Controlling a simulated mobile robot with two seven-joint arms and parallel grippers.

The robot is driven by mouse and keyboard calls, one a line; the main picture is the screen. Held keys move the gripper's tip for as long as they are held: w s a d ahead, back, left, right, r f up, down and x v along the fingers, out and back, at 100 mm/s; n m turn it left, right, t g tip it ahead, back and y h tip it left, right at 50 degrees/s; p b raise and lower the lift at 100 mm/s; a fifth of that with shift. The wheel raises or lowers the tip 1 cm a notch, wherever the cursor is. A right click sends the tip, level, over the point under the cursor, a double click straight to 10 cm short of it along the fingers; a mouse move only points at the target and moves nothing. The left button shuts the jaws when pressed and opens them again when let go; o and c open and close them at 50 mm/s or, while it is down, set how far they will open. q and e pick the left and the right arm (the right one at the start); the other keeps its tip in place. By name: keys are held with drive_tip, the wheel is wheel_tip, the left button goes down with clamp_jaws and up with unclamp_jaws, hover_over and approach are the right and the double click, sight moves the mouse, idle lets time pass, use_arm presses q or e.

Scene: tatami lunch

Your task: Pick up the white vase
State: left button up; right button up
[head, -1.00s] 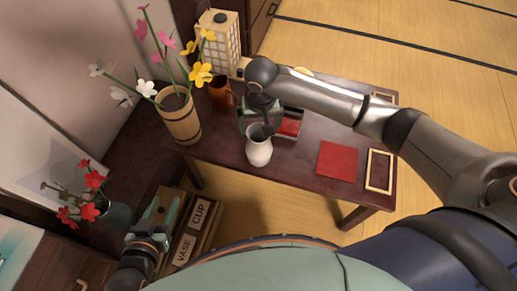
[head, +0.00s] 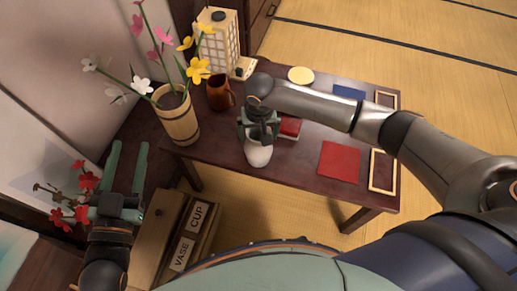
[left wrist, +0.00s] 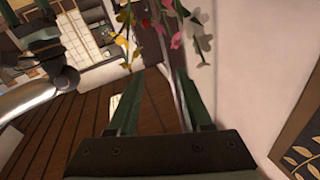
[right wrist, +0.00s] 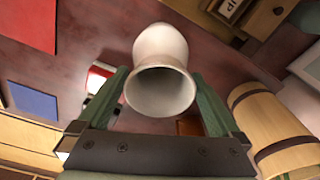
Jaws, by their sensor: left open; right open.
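The white vase (head: 258,154) stands on the dark low table (head: 221,148). In the right wrist view the vase (right wrist: 161,75) shows its open mouth toward the camera, between the two fingers. My right gripper (head: 257,132) is open and over the vase's upper part, with its fingers on either side and no visible grip. The gripper hides the vase's neck and mouth in the head view. My left gripper (head: 127,165) is open and empty, away from the table at the left, close to the red flowers (head: 84,188).
A wooden bucket (head: 178,118) of flowers, a brown mug (head: 220,93) and a lamp (head: 217,42) stand left of and behind the vase. A red book-like item (head: 290,127) is close right of the gripper. A red square (head: 340,160) lies further right. Labelled boxes (head: 190,235) stand below.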

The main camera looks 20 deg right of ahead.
drive_tip(key=shift+w+f, duration=0.1)
drive_tip(key=shift+f, duration=0.8)
use_arm(q)
drive_tip(key=shift+m+t+h, duration=0.6)
drive_tip(key=shift+t+h, duration=0.1)
drive_tip(key=shift+t, duration=0.1)
drive_tip(key=r, duration=0.4)
drive_tip(key=shift+s+d+r, duration=0.15)
drive_tip(key=shift+s+r, duration=0.05)
drive_tip(key=shift+r, duration=0.05)
use_arm(e)
drive_tip(key=shift+c, duration=0.2)
clamp_jaws()
